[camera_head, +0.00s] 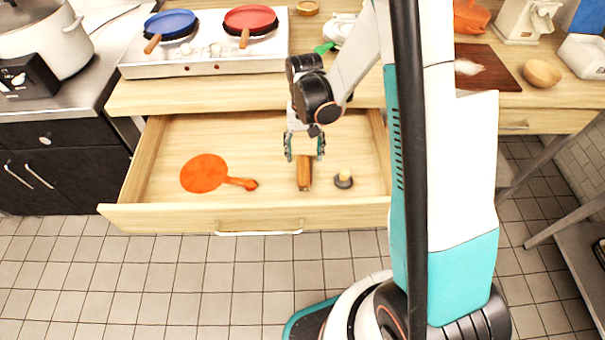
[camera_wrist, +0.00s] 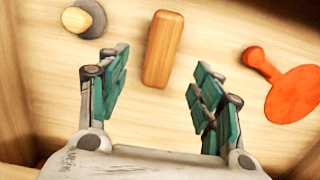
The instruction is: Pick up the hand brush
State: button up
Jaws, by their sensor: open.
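An oblong brown wooden block with rounded ends, which looks like the hand brush (camera_head: 304,173), lies in the open drawer (camera_head: 160,217). No bristles can be made out. In the wrist view the hand brush (camera_wrist: 163,48) lies lengthwise, just beyond the gap between the fingertips. My gripper (camera_head: 304,150) is open and empty. It points down into the drawer, above and slightly behind the brush, and does not touch it.
In the drawer, an orange flat round tool with a handle (camera_head: 204,173) lies left of the brush. A grey disc with a wooden knob (camera_head: 343,180) sits close on its right. The drawer front and side walls surround them. A stove (camera_head: 205,60) with two pans stands on the counter above.

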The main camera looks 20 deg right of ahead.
aim_at(304, 169)
jog(key=shift+s+a+f+b, duration=0.15)
jog(key=shift+f+b, duration=0.4)
jog(key=shift+f, duration=0.75)
jog(key=shift+s+f+b, duration=0.2)
jog(key=shift+f+b, duration=0.35)
jog(key=shift+f, duration=0.7)
jog(key=shift+s+a+f+b, duration=0.15)
jog(key=shift+f+b, duration=0.4)
jog(key=shift+f, duration=0.75)
jog(key=shift+s+r, duration=0.1)
jog(key=c, duration=1.2)
